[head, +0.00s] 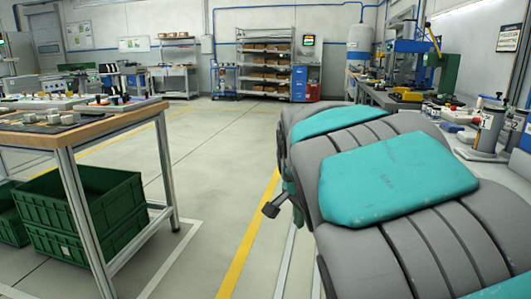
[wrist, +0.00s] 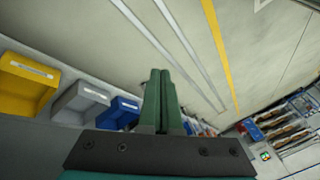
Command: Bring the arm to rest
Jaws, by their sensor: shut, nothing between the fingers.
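My arm fills the right side of the head view, with grey ribbed links and teal covers. My gripper (wrist: 160,82) shows in the wrist view, with two green fingers together and nothing between them. It points out over the grey floor and touches nothing that I can see. In the head view the fingers cannot be made out clearly; a small dark part of my arm juts out at its left side.
A wood-topped workbench (head: 88,126) stands at left, with green crates (head: 90,205) beneath. Another bench with equipment runs along the right. Yellow (wrist: 27,82), grey (wrist: 80,102) and blue (wrist: 118,110) bins lie left of my gripper. The middle floor (head: 215,135) is clear.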

